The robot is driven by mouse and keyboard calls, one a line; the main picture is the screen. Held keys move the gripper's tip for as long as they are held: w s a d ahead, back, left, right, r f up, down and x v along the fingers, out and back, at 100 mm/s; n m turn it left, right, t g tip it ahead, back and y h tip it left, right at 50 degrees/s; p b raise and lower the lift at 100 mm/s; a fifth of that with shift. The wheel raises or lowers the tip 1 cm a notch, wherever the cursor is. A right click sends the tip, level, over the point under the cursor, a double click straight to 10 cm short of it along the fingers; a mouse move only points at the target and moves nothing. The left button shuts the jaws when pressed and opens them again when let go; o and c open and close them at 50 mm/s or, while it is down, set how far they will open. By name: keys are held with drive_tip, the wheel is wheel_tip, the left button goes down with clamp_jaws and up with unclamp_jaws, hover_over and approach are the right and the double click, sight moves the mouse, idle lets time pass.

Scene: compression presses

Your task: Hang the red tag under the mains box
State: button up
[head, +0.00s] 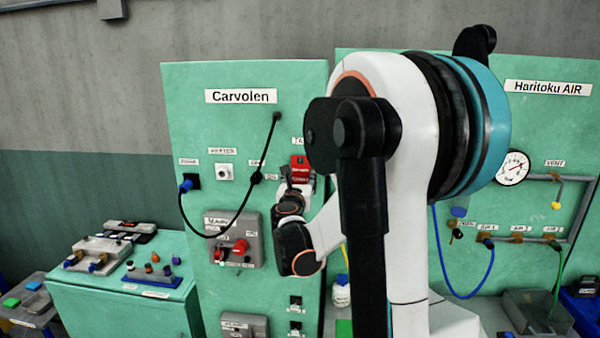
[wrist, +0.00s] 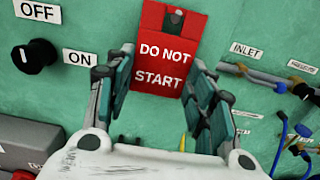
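The red tag (wrist: 163,50), lettered "DO NOT START", is against the green panel in the wrist view. In the head view its red face (head: 300,161) shows below a partly hidden label. My gripper (wrist: 159,66) is open, with one finger at each side of the tag. The fingers overlap its edges in the picture; whether they touch it I cannot tell. In the head view the gripper (head: 297,186) is just below the tag. A grey box with a red knob, seemingly the mains box (head: 252,222), is on the Carvolen panel, lower left of the gripper; its label is too small to read surely.
A black OFF/ON knob (wrist: 36,58) is left of the tag. A black cable (head: 222,234) loops across the Carvolen panel. Pipes and fittings (wrist: 255,76) are to the right. A side bench (head: 125,310) with blocks stands at left.

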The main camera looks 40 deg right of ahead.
sight(300, 173)
drive_tip(key=shift+r+p, duration=0.3)
drive_tip(key=shift+r, duration=0.3)
idle(0.4)
drive_tip(key=shift+v, duration=0.8)
drive_tip(key=shift+s+a, duration=0.2)
drive_tip(key=shift+a, duration=0.05)
drive_tip(key=shift+s+a, duration=0.2)
drive_tip(key=shift+a, duration=0.05)
drive_tip(key=shift+s+a, duration=0.25)
drive_tip(key=shift+v, duration=0.85)
drive_tip(key=v, duration=0.4)
drive_tip(key=shift+s+a, duration=0.25)
idle(0.7)
idle(0.8)
